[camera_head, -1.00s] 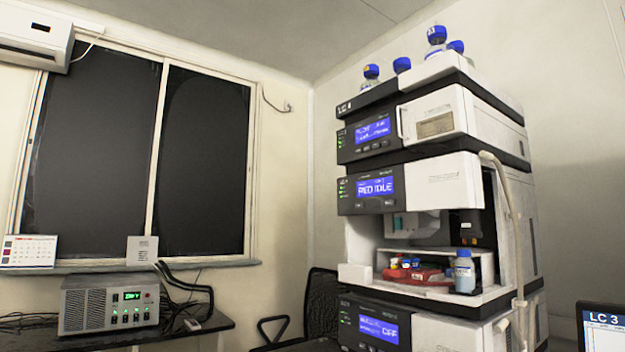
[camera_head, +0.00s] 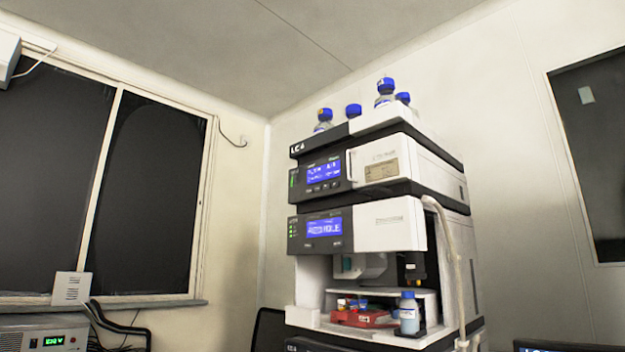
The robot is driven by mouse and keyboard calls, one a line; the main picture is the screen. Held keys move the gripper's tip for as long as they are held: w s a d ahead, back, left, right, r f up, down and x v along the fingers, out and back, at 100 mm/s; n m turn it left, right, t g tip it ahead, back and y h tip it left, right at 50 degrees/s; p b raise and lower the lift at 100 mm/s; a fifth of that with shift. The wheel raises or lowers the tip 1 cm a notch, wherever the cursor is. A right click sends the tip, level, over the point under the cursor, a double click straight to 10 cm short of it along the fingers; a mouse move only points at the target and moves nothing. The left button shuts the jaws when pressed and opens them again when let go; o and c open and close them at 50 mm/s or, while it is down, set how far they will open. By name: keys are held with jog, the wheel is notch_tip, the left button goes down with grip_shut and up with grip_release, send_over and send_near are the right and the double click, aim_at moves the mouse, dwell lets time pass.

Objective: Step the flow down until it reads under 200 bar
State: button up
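A tall white and black instrument stack (camera_head: 385,222) stands right of centre, with "LC" and a blurred number on its top front edge. Its top module has a blue display (camera_head: 323,173) with small text and a row of buttons (camera_head: 324,187) below it; the flow and pressure figures are too blurred to read. The module below has a blue display (camera_head: 324,227) that seems to end in "IDLE". The lowest module is mostly cut off by the bottom edge. My gripper is not in view.
Blue-capped bottles (camera_head: 384,91) stand on top of the stack. An open bay holds a red tray (camera_head: 362,318) and a blue-capped bottle (camera_head: 409,313). A pale tube (camera_head: 447,250) runs down its right side. A grey box (camera_head: 45,335) with a green readout is at lower left.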

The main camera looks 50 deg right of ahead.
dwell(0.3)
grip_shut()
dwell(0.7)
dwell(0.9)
